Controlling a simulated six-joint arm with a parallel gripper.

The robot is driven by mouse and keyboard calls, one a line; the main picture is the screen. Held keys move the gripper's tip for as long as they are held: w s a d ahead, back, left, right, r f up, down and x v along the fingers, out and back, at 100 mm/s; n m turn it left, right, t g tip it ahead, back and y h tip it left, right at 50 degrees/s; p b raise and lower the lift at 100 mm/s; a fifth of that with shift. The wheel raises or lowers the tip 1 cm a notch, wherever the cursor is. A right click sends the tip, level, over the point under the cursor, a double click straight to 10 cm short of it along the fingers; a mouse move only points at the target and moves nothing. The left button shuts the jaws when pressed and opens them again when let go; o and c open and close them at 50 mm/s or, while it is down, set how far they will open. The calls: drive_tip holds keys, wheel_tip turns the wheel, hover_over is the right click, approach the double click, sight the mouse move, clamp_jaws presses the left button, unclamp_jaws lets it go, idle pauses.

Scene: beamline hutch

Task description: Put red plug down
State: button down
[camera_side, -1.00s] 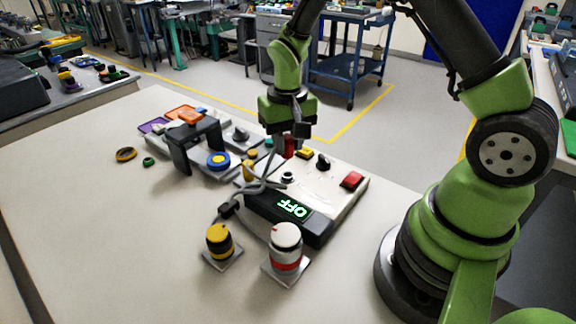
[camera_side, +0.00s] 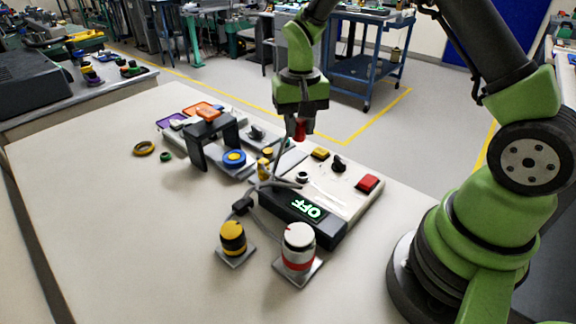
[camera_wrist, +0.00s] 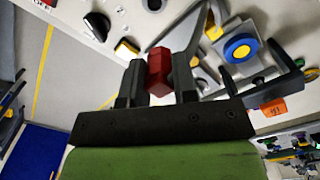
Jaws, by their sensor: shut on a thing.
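My gripper (camera_side: 298,124) is shut on the red plug (camera_side: 300,132), which hangs just below the fingers. It is above the far side of the panel area, and it looks clear of the surface. In the wrist view the red plug (camera_wrist: 159,72) sits between the two dark jaws (camera_wrist: 157,84). Its lower end is hidden in the side view.
A black bridge (camera_side: 212,140) and a blue-yellow button (camera_side: 234,158) stand left. Yellow (camera_side: 233,238) and white-red (camera_side: 299,246) knobs stand nearest. Grey cables cross the panel.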

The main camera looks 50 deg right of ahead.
sight(293, 156)
drive_tip(key=w+d+m, duration=0.3)
drive_tip(key=w+d, duration=0.2)
drive_tip(key=shift+m, duration=0.4)
drive_tip(key=f, duration=0.9)
drive_tip(key=shift+w+f, duration=0.35)
drive_tip(key=shift+f, duration=0.1)
drive_tip(key=c, duration=0.9)
unclamp_jaws()
